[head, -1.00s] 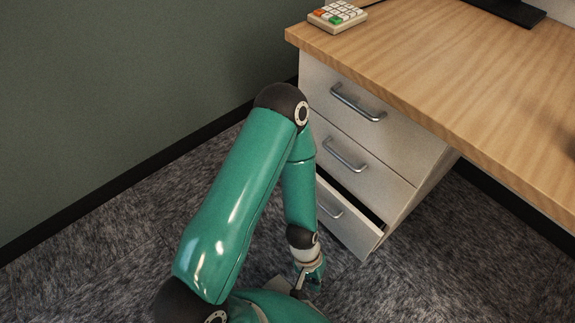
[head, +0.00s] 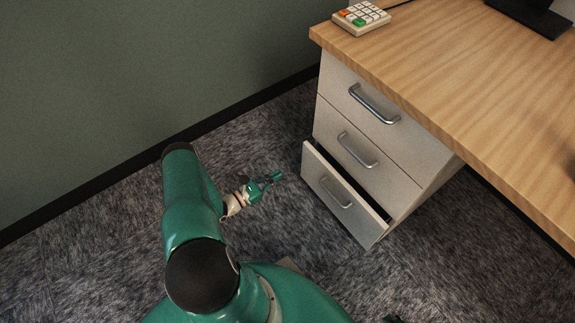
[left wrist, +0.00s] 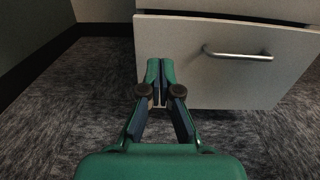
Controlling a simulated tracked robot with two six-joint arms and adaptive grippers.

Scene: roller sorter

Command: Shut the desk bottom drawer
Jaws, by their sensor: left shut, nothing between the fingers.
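The desk's bottom drawer (head: 338,200) stands partly open, with a dark gap behind the top of its white front. Its silver bar handle (head: 335,193) is on the front. My left gripper (head: 277,177) is shut and empty, to the left of the drawer front and apart from it in the head view. In the left wrist view, the shut fingertips (left wrist: 160,63) point at the left part of the drawer front (left wrist: 230,80), left of the handle (left wrist: 238,54). I cannot tell the exact gap there. My right gripper does not show clearly.
Two closed drawers (head: 365,105) sit above the bottom one, under the wooden desktop (head: 450,75). A keypad (head: 361,17) and a dark stand (head: 530,15) are on top. The carpet (head: 270,230) in front is clear. A green wall (head: 120,80) runs along the left.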

